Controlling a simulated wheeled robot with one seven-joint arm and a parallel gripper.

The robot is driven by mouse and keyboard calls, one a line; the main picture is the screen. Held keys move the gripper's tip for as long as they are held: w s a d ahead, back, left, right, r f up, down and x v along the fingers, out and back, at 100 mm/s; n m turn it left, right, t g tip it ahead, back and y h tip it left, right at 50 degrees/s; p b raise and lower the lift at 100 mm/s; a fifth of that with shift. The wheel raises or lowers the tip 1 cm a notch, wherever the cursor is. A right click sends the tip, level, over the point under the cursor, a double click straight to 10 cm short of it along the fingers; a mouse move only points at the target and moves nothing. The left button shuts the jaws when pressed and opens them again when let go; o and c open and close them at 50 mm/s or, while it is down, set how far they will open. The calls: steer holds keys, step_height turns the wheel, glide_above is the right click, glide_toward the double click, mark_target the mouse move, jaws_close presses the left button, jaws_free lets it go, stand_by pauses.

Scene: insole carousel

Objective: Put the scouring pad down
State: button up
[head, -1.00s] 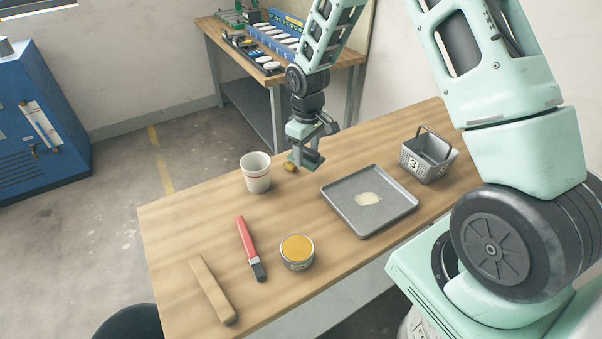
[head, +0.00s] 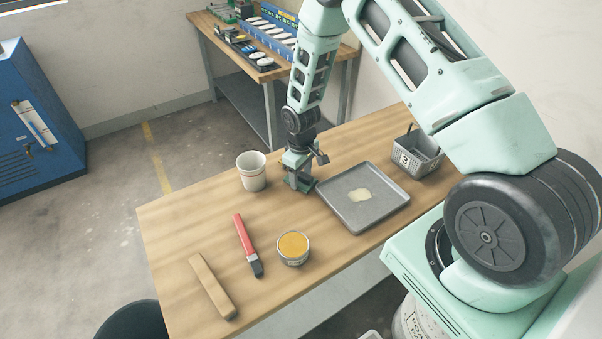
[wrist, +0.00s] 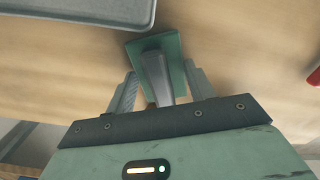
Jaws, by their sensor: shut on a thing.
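The scouring pad (wrist: 174,47) is a flat green piece at the fingertips in the wrist view, with a grey block in front of it. My gripper (wrist: 160,85) is shut on the pad, one finger on each side. In the head view my gripper (head: 298,186) is low over the wooden table (head: 190,225), between the white cup and the grey tray. The pad is mostly hidden there, and I cannot tell whether it touches the table.
The white cup (head: 251,172) stands close left of my gripper. The grey tray (head: 385,216) with a pale patch is close right, and a grey basket (head: 420,160) is beyond it. A red-handled tool (head: 243,235), an orange-topped tin (head: 293,248) and a wooden bar (head: 212,287) lie nearer the front.

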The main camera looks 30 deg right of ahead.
mark_target(301, 173)
steer(key=shift+f, duration=0.1)
steer(key=o, duration=1)
steer(key=shift+o, duration=0.2)
step_height(301, 173, up, 11)
steer(key=b, duration=0.3)
steer(key=s+a+r+n, duration=0.1)
steer(key=s+a+r, duration=0.4)
steer(key=a+r, duration=0.35)
steer(key=s+a+r, duration=0.2)
steer(key=s+a, duration=0.2)
steer(key=s, duration=0.4)
steer(key=s+a+r+n, duration=0.1)
steer(key=s+a+r, duration=0.2)
steer(key=s, duration=0.5)
steer(key=s+a+r+n, duration=0.1)
steer(key=s+a+r, duration=0.2)
steer(key=s, duration=0.5)
steer(key=shift+s+a+y, duration=0.3)
steer(key=shift+a, duration=0.55)
